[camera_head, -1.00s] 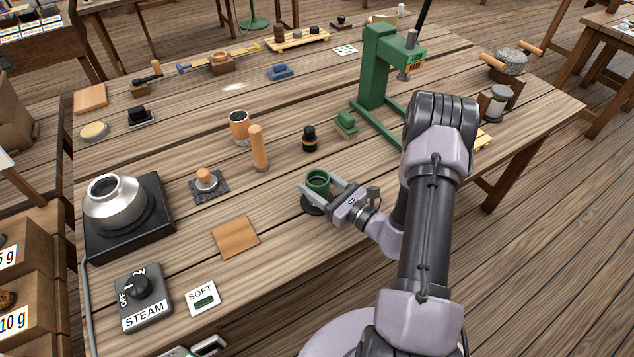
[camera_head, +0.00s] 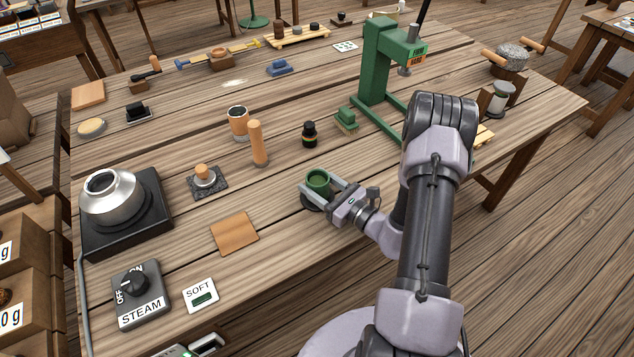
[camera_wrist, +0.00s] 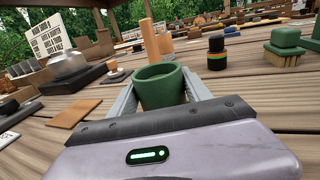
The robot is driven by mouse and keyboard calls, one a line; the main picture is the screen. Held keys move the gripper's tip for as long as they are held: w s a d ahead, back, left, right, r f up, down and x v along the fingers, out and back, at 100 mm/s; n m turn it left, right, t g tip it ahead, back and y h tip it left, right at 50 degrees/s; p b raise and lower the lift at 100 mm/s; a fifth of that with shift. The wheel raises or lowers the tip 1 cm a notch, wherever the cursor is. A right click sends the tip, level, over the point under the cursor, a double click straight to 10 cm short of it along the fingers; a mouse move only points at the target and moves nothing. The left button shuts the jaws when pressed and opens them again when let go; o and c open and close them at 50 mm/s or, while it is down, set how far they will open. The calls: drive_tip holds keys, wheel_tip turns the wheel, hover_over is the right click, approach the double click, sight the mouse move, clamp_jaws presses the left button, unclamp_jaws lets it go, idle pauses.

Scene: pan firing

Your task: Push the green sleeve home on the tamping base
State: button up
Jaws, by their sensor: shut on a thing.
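The green sleeve (camera_head: 319,182) is a short open-topped ring, upright between the fingers of my gripper (camera_head: 325,186). In the wrist view the sleeve (camera_wrist: 161,88) fills the space between the two grey fingers of the gripper (camera_wrist: 163,92), which is shut on it.
A wooden tamper-like cylinder (camera_head: 257,143) and a dark banded jar (camera_head: 309,135) stand behind the sleeve. A green brush (camera_head: 347,121) and a green press (camera_head: 377,70) are further back. A tan square mat (camera_head: 234,233) lies left, with bare table between.

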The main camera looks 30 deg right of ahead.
drive_tip(key=shift+f, duration=0.2)
drive_tip(key=o, duration=1.7)
drive_tip(key=shift+c, duration=0.2)
drive_tip(key=shift+s, duration=0.1)
drive_tip(key=p+v, duration=0.3)
drive_tip(key=v, duration=1.4)
drive_tip(key=a+r+n+g+y, duration=0.5)
drive_tip(key=a+r+n+g, duration=1)
drive_tip(key=a+n, duration=0.25)
drive_tip(key=s+a+r+n+t+h, duration=0.2)
drive_tip(key=s+a+r+n+h, duration=0.1)
drive_tip(key=r+n+h, duration=0.1)
drive_tip(key=s+a+r+n+t+h, duration=0.1)
drive_tip(key=s+a+r+n+h, duration=0.2)
drive_tip(key=r+n, duration=0.3)
drive_tip(key=shift+s+r+t+h, duration=0.4)
drive_tip(key=shift+s+r+h, duration=0.15)
drive_tip(key=shift+r+h, duration=0.4)
